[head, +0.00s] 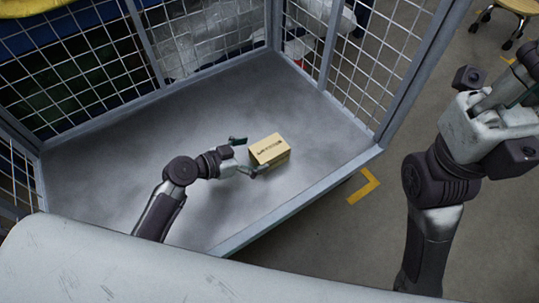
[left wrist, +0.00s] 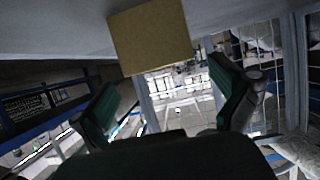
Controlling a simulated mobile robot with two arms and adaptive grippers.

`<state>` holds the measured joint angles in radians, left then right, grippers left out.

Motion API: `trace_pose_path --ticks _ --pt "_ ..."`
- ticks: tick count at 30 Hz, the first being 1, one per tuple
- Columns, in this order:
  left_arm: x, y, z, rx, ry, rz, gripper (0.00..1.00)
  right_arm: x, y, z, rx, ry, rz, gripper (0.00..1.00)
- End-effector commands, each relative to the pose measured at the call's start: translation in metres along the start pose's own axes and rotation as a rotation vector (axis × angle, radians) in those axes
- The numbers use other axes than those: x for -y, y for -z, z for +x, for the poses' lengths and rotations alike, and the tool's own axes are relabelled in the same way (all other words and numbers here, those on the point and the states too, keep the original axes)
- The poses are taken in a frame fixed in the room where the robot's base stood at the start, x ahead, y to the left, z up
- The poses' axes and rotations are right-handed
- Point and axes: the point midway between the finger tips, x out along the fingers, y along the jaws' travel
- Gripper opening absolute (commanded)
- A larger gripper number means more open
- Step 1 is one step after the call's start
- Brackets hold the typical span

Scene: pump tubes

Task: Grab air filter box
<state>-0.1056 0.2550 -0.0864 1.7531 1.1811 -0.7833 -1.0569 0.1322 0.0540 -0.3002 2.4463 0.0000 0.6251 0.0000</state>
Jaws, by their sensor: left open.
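The air filter box (head: 269,149) is a small tan carton with dark print on top, resting on the grey floor of the cage cart. My left gripper (head: 246,157) is open and empty at the box's left side, its two green-padded fingers pointing toward it. In the left wrist view the box (left wrist: 150,38) is ahead, at the top of the picture, in line with the gap between the spread fingers (left wrist: 166,98). Whether a finger touches the box I cannot tell. My right arm is raised at the right of the head view, its gripper (head: 510,105) partly cut off.
The cage cart (head: 315,190) has wire mesh walls at the left and back, and a low metal edge at the front right. Its floor around the box is clear. A yellow floor mark (head: 370,186) lies outside. A stool (head: 515,8) stands at the top right.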

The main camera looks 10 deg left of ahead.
Motion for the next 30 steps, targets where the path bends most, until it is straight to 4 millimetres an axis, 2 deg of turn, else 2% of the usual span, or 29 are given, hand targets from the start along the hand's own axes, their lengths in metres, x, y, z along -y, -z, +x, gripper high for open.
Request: trace_pose_path --ticks 5,13,22,23,30 --pt "0.0 -0.001 0.013 -0.002 0.0 0.0 1.0 0.001 0.002 0.0 -0.015 0.005 -0.002 0.0" --pt "0.002 -0.002 0.052 -0.002 0.001 -0.002 1.0 0.004 0.011 0.01 -0.079 0.03 -0.011 0.0" --pt "0.002 0.0 0.057 0.002 0.001 0.0 1.0 0.005 0.012 0.014 -0.084 0.034 -0.012 0.0" --pt "0.002 0.0 0.057 0.002 0.001 0.0 0.98 0.005 0.012 0.014 -0.084 0.034 -0.012 0.0" --pt "0.002 0.0 0.057 0.003 0.001 0.0 0.58 0.005 0.011 0.014 -0.084 0.034 -0.012 0.0"
